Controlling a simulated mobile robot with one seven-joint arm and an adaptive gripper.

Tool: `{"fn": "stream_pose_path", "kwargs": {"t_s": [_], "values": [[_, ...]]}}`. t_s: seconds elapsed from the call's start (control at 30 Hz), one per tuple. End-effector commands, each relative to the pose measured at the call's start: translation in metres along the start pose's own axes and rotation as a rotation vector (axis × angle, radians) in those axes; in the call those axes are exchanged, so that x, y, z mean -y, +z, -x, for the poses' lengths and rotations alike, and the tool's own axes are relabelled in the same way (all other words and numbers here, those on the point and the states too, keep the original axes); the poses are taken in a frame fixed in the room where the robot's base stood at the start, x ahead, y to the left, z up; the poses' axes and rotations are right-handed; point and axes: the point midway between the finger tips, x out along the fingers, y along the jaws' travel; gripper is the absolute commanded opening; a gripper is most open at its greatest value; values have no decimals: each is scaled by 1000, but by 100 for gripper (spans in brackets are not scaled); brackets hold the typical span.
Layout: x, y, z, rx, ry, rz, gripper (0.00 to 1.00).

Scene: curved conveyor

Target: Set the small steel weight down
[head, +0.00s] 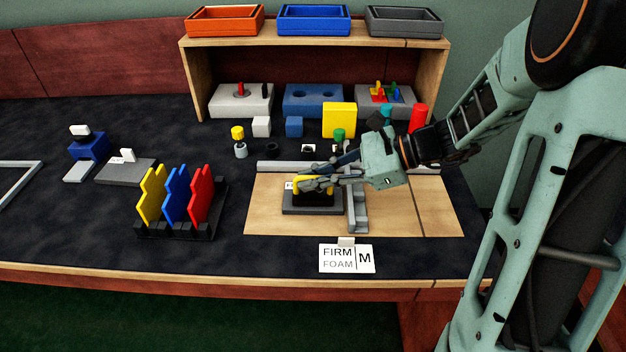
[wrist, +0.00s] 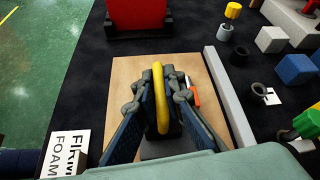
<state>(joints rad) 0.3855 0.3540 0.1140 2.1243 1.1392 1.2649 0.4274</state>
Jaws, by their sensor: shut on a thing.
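My gripper (head: 318,185) is low over the wooden board, with its fingers closed around a dark block with a yellow arched handle (wrist: 160,97). I take this block for the small steel weight; its dark body (head: 312,198) is partly hidden by the fingers. In the wrist view the yellow handle stands upright between the two fingers. A flat dark grey pad (head: 298,210) lies directly under the block. I cannot tell whether the block rests on the pad or hangs just above it.
A grey rail (head: 357,210) is right of the pad. A black rack (head: 180,232) with yellow, blue and red plates stands left. Blocks and a shelf (head: 310,44) are behind.

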Motion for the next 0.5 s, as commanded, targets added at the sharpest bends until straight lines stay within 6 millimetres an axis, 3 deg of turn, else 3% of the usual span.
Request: {"fn": "stream_pose_path", "kwargs": {"t_s": [0.13, 0.17, 0.3, 0.5], "values": [[0, -2, -1, 2, -1, 0, 0], [-1, -2, -1, 0, 0, 0, 11], [-1, -2, -1, 0, 0, 0, 27], [-1, -2, -1, 0, 0, 0, 27]]}}
